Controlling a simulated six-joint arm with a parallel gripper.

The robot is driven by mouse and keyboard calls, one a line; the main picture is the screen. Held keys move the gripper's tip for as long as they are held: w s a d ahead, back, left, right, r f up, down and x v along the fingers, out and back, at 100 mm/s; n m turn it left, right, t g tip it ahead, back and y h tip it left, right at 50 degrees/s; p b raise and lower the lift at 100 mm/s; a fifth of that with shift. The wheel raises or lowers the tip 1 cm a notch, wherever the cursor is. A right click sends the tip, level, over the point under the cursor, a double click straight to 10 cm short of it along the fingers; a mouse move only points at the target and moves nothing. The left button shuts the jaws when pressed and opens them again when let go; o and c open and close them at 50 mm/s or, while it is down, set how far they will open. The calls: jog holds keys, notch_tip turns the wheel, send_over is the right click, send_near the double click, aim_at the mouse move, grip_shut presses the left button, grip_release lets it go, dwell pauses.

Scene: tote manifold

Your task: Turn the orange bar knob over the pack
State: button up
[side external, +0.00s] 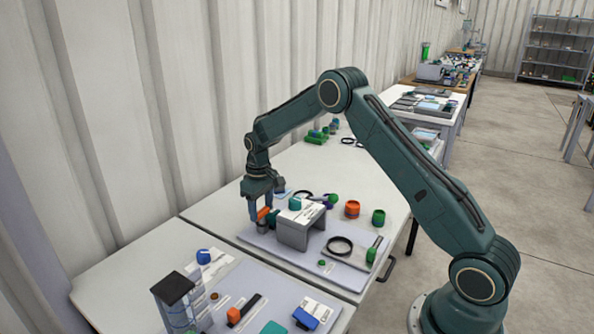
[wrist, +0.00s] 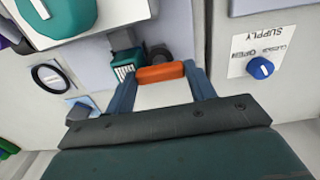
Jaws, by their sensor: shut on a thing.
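The orange bar knob (wrist: 160,76) lies between the two fingers of my gripper (wrist: 160,80) in the wrist view. The fingers are shut on its two ends. In the side external view, the orange knob (side external: 263,212) shows at the fingertips of my gripper (side external: 261,216), low over the grey board. A teal block with a white label (wrist: 125,63) sits just left of the knob in the wrist view, beside a dark round part (wrist: 159,54). I cannot tell which thing is the pack.
A grey bridge-shaped stand (side external: 298,231) is close to the right of my gripper. A blue knob (wrist: 260,68) on a plate marked SUPPLY is at right in the wrist view. A corrugated wall (side external: 150,90) runs behind the table.

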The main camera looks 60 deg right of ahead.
aim_at(261, 210)
jog(key=shift+r, duration=0.1)
jog(key=o, duration=1)
jog(key=shift+r, duration=0.1)
notch_tip(261, 210, up, 14)
jog(key=shift+f, duration=0.2)
dwell(0.4)
